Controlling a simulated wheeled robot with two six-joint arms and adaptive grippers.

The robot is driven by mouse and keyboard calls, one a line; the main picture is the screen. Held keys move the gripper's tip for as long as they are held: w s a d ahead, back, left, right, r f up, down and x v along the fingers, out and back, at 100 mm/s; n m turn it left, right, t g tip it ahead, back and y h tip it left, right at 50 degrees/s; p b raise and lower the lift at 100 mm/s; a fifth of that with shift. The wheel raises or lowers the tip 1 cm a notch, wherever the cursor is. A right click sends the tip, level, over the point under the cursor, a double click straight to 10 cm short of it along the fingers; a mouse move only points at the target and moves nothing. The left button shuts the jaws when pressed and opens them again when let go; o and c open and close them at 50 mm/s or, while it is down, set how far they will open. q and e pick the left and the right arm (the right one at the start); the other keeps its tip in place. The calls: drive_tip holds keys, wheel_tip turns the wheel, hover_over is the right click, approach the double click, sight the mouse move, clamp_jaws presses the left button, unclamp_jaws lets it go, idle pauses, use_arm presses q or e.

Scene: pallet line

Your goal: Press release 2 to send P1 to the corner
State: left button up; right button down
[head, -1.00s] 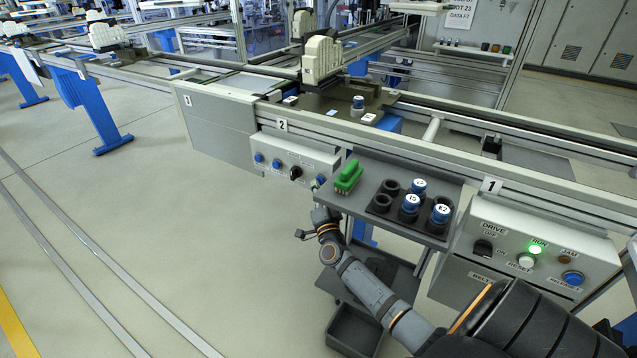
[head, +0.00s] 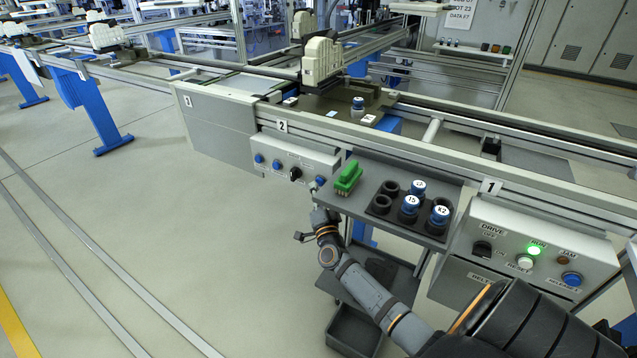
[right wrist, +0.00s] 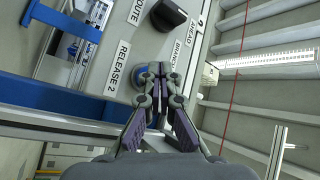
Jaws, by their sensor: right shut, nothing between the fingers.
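In the head view my right gripper (head: 318,185) is at the right end of the station 2 control box (head: 290,152). A dark pallet (head: 325,103) with a blue-and-white part (head: 358,104) stands on the line behind the box; no P1 mark is readable. My left gripper is out of view.
A black route knob (right wrist: 168,14) is near the button. A grey shelf (head: 430,240) with a green brush-like block (head: 348,177) and a holder of blue-capped parts (head: 410,206) is just right of my gripper. The drive box (head: 535,240) is further right, its green lamp lit.

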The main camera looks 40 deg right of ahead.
drive_tip(key=shift+s+a, duration=0.15)
drive_tip(key=shift+a, duration=0.2)
